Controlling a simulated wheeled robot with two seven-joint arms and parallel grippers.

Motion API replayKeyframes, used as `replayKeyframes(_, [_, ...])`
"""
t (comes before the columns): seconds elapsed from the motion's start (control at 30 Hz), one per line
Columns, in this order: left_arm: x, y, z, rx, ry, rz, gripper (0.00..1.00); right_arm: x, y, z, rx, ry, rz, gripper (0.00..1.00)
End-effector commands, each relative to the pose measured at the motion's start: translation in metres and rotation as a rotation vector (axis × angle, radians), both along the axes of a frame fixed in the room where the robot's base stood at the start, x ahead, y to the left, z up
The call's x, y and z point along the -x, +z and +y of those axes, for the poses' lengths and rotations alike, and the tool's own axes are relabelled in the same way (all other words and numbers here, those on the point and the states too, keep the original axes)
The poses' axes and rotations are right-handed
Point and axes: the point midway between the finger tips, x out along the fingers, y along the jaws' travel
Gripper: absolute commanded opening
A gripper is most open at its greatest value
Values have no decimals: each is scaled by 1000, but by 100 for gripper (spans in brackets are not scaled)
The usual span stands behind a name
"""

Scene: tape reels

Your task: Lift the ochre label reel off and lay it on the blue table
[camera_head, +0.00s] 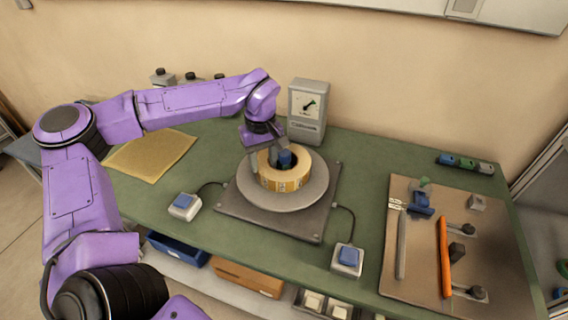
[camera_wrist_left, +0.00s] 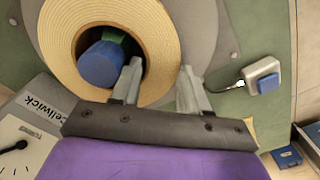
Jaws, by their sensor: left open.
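The ochre label reel (camera_head: 297,182) lies flat on a round grey turntable (camera_head: 310,198), around a blue and green hub (camera_head: 286,158). The reel (camera_wrist_left: 62,62) and the blue hub top (camera_wrist_left: 100,65) also show in the left wrist view. My left gripper (camera_head: 268,152) is at the reel's far left side. In the left wrist view, my left gripper (camera_wrist_left: 160,74) is open, with one finger over the reel's hole and the other beyond its outer edge. The reel's wall lies between them; contact is unclear. The worktop (camera_head: 222,246) looks green. My right gripper is out of view.
A grey dial box (camera_head: 309,112) stands right behind the turntable. Blue button boxes stand at its front left (camera_head: 185,206) and front right (camera_head: 347,260). A tan tool board (camera_head: 420,275) lies on the right. A blue-grey surface (camera_head: 22,148) shows at far left.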

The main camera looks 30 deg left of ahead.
Motion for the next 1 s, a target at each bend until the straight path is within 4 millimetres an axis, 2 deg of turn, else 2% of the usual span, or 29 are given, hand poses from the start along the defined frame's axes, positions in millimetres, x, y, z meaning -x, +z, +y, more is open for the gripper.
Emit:
replayKeyframes(0.1, [0, -13, 0, 1, -1, -1, 46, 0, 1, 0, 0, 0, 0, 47])
replayKeyframes(0.3, [0, -14, 0, 0, 0, -2, 46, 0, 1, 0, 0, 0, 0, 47])
replayKeyframes(0.33, [0, -14, 0, 0, 0, -2, 43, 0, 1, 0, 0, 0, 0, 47])
replayKeyframes(0.47, [0, -14, 0, 0, 0, -2, 0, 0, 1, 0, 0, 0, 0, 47])
replayKeyframes(0.77, [-1, -8, 0, 0, 0, -7, 0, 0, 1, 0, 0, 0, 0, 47])
replayKeyframes(0.87, [-2, 8, 0, -1, 1, -10, 0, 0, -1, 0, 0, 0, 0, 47])
replayKeyframes(1.0, [-2, 43, 0, 0, 1, -11, 0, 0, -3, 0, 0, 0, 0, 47])
